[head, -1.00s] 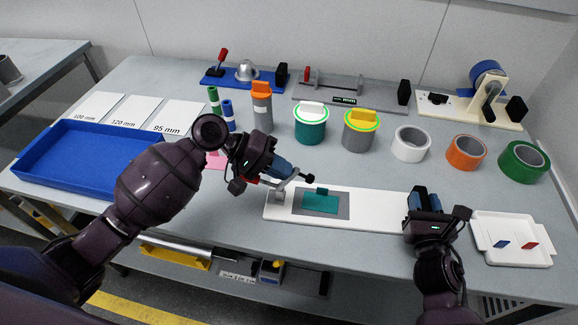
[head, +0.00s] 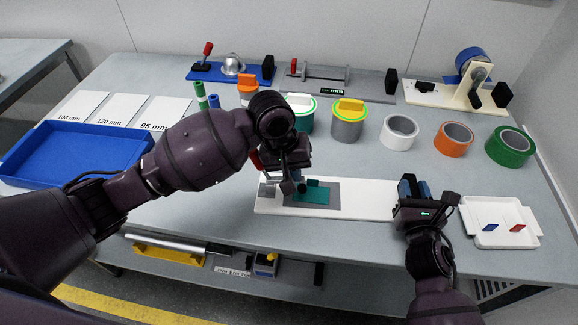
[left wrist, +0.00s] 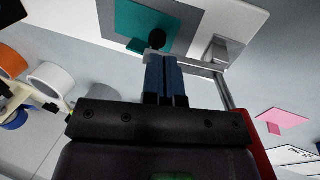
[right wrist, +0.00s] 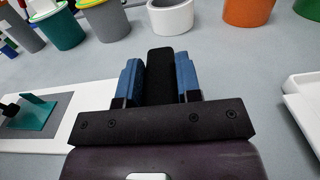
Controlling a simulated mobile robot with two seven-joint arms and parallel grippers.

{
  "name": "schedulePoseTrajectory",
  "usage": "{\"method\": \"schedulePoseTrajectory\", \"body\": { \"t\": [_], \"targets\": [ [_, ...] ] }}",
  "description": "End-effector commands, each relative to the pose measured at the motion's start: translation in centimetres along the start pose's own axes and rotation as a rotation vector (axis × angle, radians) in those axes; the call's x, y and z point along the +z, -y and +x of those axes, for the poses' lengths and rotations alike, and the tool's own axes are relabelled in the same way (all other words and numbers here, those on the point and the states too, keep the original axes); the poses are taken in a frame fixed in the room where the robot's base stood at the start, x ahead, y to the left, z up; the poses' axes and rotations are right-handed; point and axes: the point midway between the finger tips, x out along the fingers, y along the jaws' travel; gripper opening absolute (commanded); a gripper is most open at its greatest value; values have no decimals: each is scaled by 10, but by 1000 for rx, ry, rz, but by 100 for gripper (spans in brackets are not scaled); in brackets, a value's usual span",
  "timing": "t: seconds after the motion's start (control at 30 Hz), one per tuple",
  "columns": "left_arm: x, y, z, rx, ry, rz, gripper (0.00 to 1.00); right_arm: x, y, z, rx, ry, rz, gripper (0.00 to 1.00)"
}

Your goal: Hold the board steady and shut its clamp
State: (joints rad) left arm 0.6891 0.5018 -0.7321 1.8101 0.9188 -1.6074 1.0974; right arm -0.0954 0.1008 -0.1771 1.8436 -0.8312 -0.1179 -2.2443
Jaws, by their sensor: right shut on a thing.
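The white board (head: 360,199) lies on the table with a grey patch and a teal part (head: 312,196) on it. The clamp is at its left end; in the left wrist view its metal arm (left wrist: 205,63) reaches over the board, with a black tip (left wrist: 157,39) by the teal part and a red handle (left wrist: 250,140). I cannot tell whether the tip touches the part. My left gripper (head: 290,187) has its fingers together at the clamp arm, hiding much of the clamp in the head view. My right gripper (right wrist: 159,82) is shut on a black block (right wrist: 160,65) at the board's right end.
A white tray (head: 480,212) with a blue and a red piece lies right of my right gripper. Tape rolls (head: 399,132) and lidded tubs (head: 347,122) stand behind the board. A blue tray (head: 60,176) is at the left.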

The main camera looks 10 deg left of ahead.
Motion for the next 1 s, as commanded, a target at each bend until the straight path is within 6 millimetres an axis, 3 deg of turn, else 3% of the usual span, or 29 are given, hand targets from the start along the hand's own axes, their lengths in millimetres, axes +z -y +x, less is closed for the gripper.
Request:
{"method": "schedulePoseTrajectory", "body": {
  "t": [0.03,0.4,1.0],
  "targets": [
    [0,-2,4,-27,2,2,0,-7,0,-2,-1,-13,1,3],
    [0,-3,11,-150,0,-1,0,-7,0,-2,-1,-13,1,3],
    [0,-3,11,-162,1,-1,0,-6,0,-2,-2,-12,0,3]
  ]
}}
